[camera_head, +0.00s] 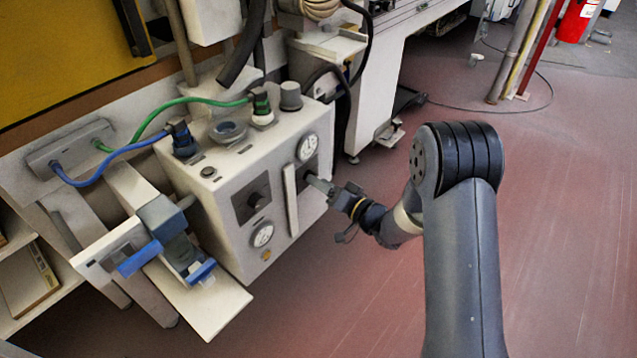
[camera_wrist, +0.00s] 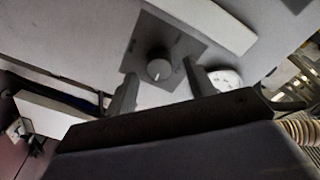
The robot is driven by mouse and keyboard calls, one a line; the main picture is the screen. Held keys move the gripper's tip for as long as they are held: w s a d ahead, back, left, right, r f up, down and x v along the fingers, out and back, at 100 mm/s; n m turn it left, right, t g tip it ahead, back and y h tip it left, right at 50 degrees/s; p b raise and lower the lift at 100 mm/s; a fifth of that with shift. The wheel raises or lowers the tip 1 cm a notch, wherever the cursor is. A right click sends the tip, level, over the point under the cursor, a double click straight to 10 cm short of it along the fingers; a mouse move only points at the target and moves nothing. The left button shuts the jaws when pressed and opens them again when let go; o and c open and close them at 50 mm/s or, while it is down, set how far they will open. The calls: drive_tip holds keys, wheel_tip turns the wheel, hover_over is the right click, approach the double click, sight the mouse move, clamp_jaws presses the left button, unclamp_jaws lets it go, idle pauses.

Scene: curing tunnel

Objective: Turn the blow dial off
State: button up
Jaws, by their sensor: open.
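The grey control box (camera_head: 222,205) carries two dials on dark square plates. The left dial (camera_head: 257,200) is in plain view; the right one is largely hidden behind my gripper (camera_head: 318,183). I cannot read which is the blow dial. In the wrist view a round grey dial (camera_wrist: 159,70) has a pale mark pointing toward the bottom of the picture. My gripper (camera_wrist: 160,72) is open, with one finger on either side of this dial in the picture. Whether the fingers touch it, I cannot tell.
A pale vertical bar (camera_head: 290,200) stands between the dials. Gauges sit above right (camera_head: 308,147) and below left (camera_head: 263,235); one shows beside the right finger (camera_wrist: 226,80). Blue (camera_head: 110,165) and green hoses (camera_head: 170,108) run left.

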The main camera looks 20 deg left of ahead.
drive_tip(key=shift+w+a, duration=0.3)
drive_tip(key=shift+a, duration=0.35)
drive_tip(key=shift+c, duration=0.4)
drive_tip(key=c, duration=0.9)
